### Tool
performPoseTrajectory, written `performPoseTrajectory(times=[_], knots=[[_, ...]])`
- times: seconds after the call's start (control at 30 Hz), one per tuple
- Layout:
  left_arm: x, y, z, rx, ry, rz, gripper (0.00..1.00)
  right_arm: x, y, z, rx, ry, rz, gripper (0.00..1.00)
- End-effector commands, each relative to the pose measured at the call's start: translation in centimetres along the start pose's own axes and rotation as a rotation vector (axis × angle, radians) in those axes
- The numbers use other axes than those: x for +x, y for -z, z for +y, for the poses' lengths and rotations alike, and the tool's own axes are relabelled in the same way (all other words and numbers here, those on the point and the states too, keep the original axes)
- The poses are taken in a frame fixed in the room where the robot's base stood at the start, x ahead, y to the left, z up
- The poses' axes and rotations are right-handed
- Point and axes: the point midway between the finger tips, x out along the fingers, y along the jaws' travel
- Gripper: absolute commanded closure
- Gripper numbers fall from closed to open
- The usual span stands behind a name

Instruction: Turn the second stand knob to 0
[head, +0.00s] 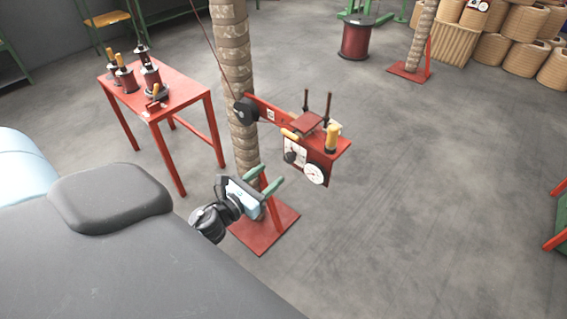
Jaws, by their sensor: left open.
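A red stand (333,152) is fixed to a wrapped post, with a white-faced control panel on its front. A dark round knob (290,157) sits on the panel's left part, beside a round white dial gauge (315,173). The knob's setting is too small to read. My left gripper (270,174) is just below and left of the knob, its two green fingers apart and pointing toward the panel. Nothing shows between the fingers, and they look clear of the knob. My right gripper is out of view.
A wrapped post (236,90) rises behind my left gripper from a red base plate (262,232). A red table (180,92) with several spindles stands at the left. Another post (420,40) stands farther back, near stacked coils (525,25).

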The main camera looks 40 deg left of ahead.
Motion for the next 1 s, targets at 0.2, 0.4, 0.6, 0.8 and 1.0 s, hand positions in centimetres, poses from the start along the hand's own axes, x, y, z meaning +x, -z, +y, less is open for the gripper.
performPoseTrajectory(times=[0.2,0.4,0.6,0.8,1.0], knots=[[3.4,-0.3,0.0,-0.004,-0.001,-0.005,0.48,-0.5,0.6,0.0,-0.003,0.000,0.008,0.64],[5.8,-0.2,-0.1,-0.004,0.000,-0.002,0.48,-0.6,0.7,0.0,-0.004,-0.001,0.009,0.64],[6.9,-0.1,-0.1,-0.005,0.001,-0.001,0.48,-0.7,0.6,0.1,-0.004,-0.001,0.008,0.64],[7.0,0.0,-0.1,-0.005,0.001,0.000,0.48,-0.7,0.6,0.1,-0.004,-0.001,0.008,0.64],[6.9,-0.1,-0.1,-0.004,0.000,0.000,0.67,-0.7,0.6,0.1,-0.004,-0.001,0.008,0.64]])
